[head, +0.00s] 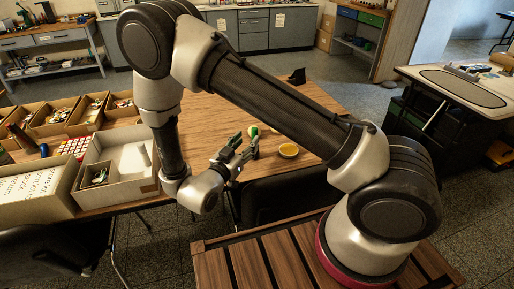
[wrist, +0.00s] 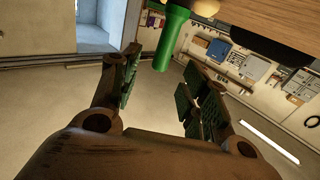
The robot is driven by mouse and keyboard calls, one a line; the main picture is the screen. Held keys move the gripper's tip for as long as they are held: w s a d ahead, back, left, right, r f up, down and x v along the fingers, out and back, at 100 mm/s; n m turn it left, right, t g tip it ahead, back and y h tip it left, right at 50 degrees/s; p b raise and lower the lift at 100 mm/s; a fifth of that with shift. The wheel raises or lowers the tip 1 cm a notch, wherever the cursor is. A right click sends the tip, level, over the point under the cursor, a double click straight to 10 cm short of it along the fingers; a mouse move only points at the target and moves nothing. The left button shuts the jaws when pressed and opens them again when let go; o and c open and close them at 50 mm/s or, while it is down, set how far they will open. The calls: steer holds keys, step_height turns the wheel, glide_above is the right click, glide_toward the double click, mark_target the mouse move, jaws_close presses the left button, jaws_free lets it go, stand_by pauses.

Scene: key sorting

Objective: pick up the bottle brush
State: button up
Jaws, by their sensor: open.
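My gripper (head: 244,153) is at the near edge of the wooden table, pointing over it. In the wrist view my gripper (wrist: 160,75) is open, with nothing between its dark green pads. A bright green cylindrical object (wrist: 175,38) is ahead of the fingertips, its near end toward the gap and apart from both fingers. Its far end is cut off by the picture's top edge. In the head view a green object (head: 236,139) shows by the fingertips, partly hidden. I cannot tell for sure whether either is the bottle brush.
A yellow round dish (head: 289,150) lies right of my gripper. Another small green and pale object (head: 254,130) is just beyond. Open cardboard boxes (head: 97,107) with small items and a pale divided box (head: 117,163) stand at left. The table's middle (head: 215,115) is mostly clear.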

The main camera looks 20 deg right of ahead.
mark_target(253, 134)
steer(key=x, duration=0.7)
steer(key=shift+w+a, duration=0.1)
steer(key=shift+c, duration=0.3)
jaws_close()
